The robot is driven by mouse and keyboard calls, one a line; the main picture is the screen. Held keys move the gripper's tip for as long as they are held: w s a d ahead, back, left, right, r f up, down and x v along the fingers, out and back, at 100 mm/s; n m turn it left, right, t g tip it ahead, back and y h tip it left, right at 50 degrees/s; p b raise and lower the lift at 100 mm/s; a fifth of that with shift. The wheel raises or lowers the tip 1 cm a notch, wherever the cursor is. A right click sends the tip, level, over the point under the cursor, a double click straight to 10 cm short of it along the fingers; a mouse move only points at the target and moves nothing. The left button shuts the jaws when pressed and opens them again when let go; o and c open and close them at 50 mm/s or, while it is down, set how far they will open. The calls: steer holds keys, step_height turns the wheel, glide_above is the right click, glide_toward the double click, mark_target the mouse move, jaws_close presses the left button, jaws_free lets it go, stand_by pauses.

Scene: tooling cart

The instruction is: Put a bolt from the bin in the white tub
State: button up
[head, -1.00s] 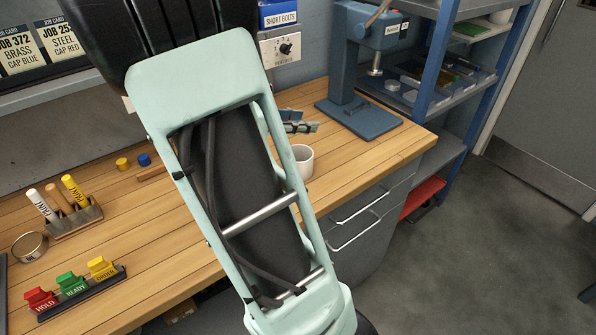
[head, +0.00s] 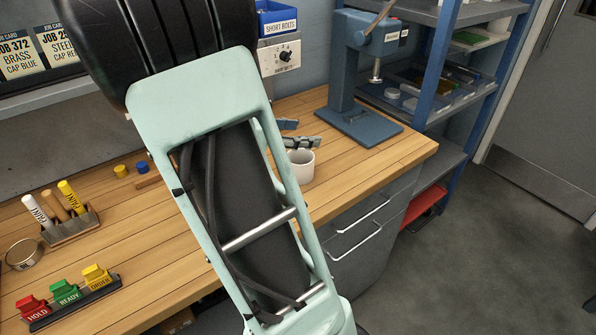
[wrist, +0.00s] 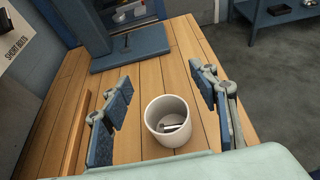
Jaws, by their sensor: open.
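The white tub (head: 301,168) stands upright on the wooden bench near its right end. In the wrist view the tub (wrist: 166,122) shows its open top, and a small metallic piece that looks like a bolt (wrist: 176,128) lies inside. My gripper (wrist: 165,88) is open, with its two dark-padded fingers to the left and right of the tub and nothing between them. In the head view part of my gripper (head: 298,138) shows just above and behind the tub.
A blue press (head: 360,75) stands behind the tub on the bench (head: 395,152). A marker holder (head: 68,228) and coloured tags (head: 66,292) are at the left. Blue shelving (head: 440,75) is at the right.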

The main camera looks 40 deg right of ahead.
steer(key=v, duration=1.1)
steer(key=shift+a+r, duration=0.2)
steer(key=shift+a, duration=0.1)
steer(key=shift+w, duration=0.1)
